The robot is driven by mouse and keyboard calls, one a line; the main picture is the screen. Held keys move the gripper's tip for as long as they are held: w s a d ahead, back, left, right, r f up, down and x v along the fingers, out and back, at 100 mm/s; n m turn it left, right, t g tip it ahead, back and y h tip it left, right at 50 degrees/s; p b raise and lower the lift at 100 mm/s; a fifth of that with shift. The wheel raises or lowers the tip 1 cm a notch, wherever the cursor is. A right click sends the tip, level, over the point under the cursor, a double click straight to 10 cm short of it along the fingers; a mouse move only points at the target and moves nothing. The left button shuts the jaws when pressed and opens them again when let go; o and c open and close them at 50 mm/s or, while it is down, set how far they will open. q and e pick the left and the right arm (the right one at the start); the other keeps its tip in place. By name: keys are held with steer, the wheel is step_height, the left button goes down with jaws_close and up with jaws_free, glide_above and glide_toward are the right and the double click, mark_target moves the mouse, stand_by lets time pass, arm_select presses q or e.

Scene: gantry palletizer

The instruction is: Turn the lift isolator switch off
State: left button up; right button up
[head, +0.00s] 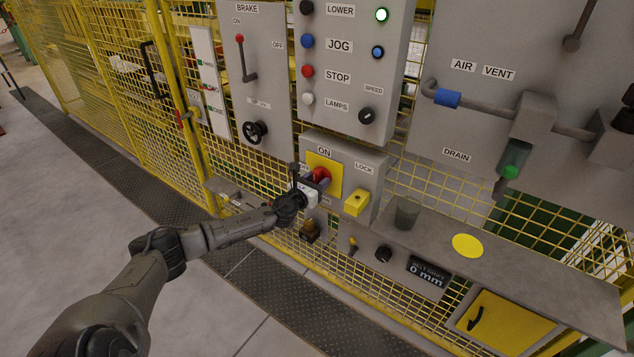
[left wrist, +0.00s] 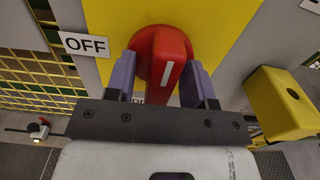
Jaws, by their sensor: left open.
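The lift isolator switch is a red rotary knob (head: 321,173) on a yellow plate (head: 325,158), on a grey box (head: 366,162) with an ON label above. In the left wrist view the knob (left wrist: 160,55) has a raised grip with a white line, and an OFF label (left wrist: 85,44) sits to its left. My left gripper (head: 314,185) is at the knob. Its two purple fingers (left wrist: 162,82) are open, one on each side of the knob's grip. I cannot tell whether they touch it. The gripper hides the knob's lower part. My right gripper is not in view.
A yellow padlock-like block (head: 356,202) sits just right of the knob under a LOCK label. A brake lever (head: 243,60) and black handwheel (head: 256,132) are up left. A grey shelf (head: 510,268) juts out at lower right. Yellow mesh fence surrounds the panels.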

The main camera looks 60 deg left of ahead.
arm_select(q)
jaws_close()
stand_by(0.4)
